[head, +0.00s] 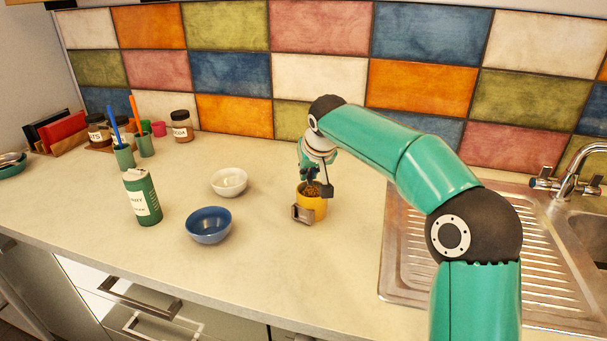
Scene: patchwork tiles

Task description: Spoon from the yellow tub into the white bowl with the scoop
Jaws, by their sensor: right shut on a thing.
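The yellow tub (313,208) stands on the counter in the middle of the head view, with brown-orange contents showing at its open top. My right gripper (311,178) is over the tub, pointing down, and is shut on the scoop (327,191). The scoop's dark part shows at the tub's right rim; how deep it reaches into the contents I cannot tell. The white bowl (229,182) stands to the left of the tub, upright, and looks empty. My left gripper is not in view.
A blue bowl (209,225) stands in front of the white bowl. A small grey-brown block-like thing (303,213) is at the tub's front left. A green canister (142,197) stands farther left. Jars and cups line the back left. A steel sink (400,260) is on the right.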

